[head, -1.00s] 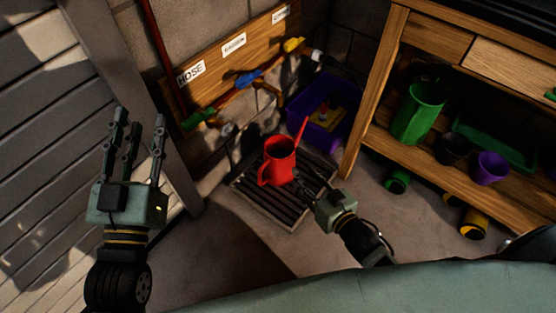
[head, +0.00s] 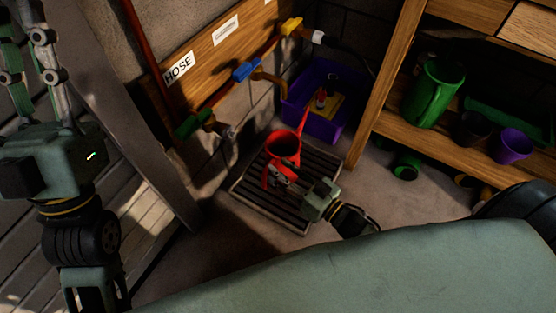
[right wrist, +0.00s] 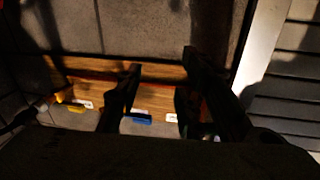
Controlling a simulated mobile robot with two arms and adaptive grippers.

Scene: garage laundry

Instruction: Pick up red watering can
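The red watering can (head: 283,144) stands upright on the dark slatted floor grate, its spout rising to the upper right. Its handle side faces my right gripper. My right gripper (head: 283,177) is low beside the can, its fingers overlapping the can's lower body and handle in the head view; whether they touch it is unclear. In the right wrist view the right gripper's fingers (right wrist: 160,95) are dark and spread apart with no can visible between them. My left gripper (head: 28,50) is raised at the far left, fingers apart, empty and away from the can.
A purple crate (head: 297,118) sits just behind the can. A wall board with a HOSE label (head: 178,67) carries pipes and a blue valve (head: 247,70). A wooden shelf (head: 385,122) with a green jug (head: 434,93) and a purple pot (head: 512,146) stands right.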

